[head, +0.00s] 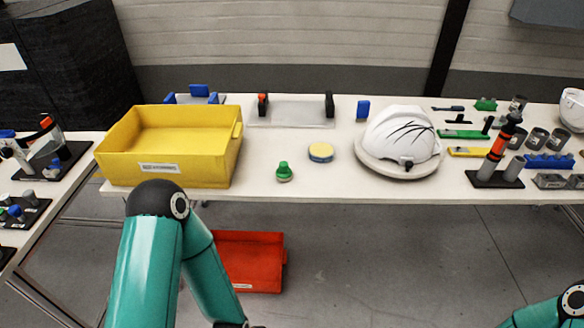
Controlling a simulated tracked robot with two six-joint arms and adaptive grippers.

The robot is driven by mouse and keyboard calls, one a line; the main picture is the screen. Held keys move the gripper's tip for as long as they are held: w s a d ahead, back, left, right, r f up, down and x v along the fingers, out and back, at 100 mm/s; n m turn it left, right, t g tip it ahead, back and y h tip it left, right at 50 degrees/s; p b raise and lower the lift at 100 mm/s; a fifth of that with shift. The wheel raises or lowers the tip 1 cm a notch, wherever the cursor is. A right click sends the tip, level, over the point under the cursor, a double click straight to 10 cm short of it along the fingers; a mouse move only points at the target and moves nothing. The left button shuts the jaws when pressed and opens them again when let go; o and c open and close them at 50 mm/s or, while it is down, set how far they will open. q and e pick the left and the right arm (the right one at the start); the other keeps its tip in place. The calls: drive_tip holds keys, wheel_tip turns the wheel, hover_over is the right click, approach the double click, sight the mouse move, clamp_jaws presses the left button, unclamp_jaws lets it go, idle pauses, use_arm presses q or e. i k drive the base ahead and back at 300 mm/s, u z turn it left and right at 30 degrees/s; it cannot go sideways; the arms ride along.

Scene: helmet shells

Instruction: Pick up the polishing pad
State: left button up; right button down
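The polishing pad (320,152) appears to be the small round disc with a pale yellow top and a blue rim. It lies flat on the white table, left of the white helmet shell. Nothing touches it. My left arm rises in front of the table at the left and bends back down; its gripper is below the bottom edge of the picture. Only a piece of my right arm shows at the bottom right corner, and its gripper is out of view.
A green knob-like item (284,172) stands left of the pad. A yellow bin (215,165) is at the left, the white helmet (402,138) on a stand at the right. A clear-panelled holder (292,112) is behind. A red bin (262,262) sits below the table.

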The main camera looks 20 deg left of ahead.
sight(283, 174)
drive_tip(key=i, duration=0.9)
